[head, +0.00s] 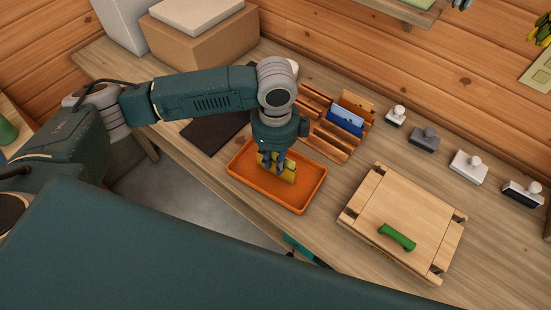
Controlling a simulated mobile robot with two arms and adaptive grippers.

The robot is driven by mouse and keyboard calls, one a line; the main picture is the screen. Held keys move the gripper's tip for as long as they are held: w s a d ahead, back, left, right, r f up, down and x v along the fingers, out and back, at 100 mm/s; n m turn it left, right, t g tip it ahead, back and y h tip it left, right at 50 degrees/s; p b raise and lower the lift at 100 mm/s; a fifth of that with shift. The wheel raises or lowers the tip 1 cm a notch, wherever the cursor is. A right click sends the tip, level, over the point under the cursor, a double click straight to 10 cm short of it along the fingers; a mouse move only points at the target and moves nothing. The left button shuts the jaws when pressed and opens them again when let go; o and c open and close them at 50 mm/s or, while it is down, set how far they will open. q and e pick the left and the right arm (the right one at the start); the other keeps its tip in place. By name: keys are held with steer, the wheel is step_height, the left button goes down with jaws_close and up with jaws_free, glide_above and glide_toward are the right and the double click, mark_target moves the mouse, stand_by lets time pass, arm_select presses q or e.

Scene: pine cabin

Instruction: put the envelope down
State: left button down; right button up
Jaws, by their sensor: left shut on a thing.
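My left gripper (271,166) points down over the orange tray (305,199) and is shut on a yellow envelope (289,173). The envelope stands roughly on edge between the fingers, within the tray's outline. The fingers hide part of it, and I cannot tell whether its lower edge touches the tray floor. My right gripper is not in view.
Right behind the tray, a wooden rack (325,151) holds a blue envelope (346,119) and a brown one (357,102). A wooden board (394,210) with a green bar (397,237) lies to the right. Several stamps (467,167) line the back. A dark mat (205,134) lies left.

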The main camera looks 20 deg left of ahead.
arm_select(q)
steer(key=shift+f, duration=0.1)
steer(key=c, duration=1.6)
jaws_free()
step_height(320, 180, up, 12)
steer(key=shift+r+b, duration=0.2)
steer(key=shift+b, duration=0.8)
